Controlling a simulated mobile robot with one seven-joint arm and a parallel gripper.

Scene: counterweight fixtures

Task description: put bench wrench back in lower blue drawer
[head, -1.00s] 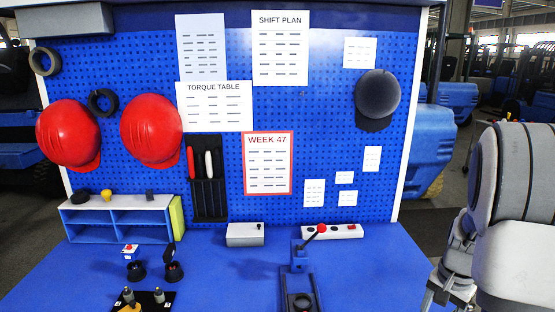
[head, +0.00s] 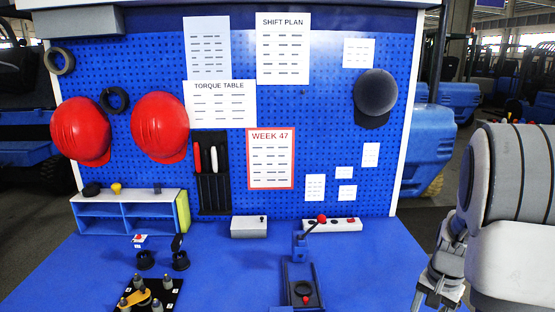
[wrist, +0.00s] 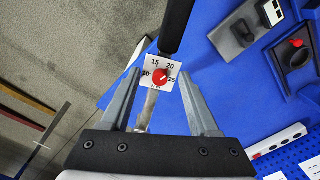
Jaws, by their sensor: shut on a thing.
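The bench wrench (wrist: 175,25) shows in the wrist view, with a dark handle and a pale metal shaft. A white dial plate (wrist: 160,74) with a red knob and numbers sits on it. My gripper (wrist: 160,78) is shut on the wrench, which runs between its two fingers. In the head view my gripper (head: 438,297) hangs off the right side of the bench, low in the picture; the wrench cannot be made out there. No lower blue drawer shows in either view.
The blue bench (head: 220,270) carries a black fixture plate (head: 150,296) with a yellow part, a clamp device (head: 302,285), a grey box (head: 249,227) and a blue shelf unit (head: 128,214). A pegboard stands behind. The bench's right front surface is clear.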

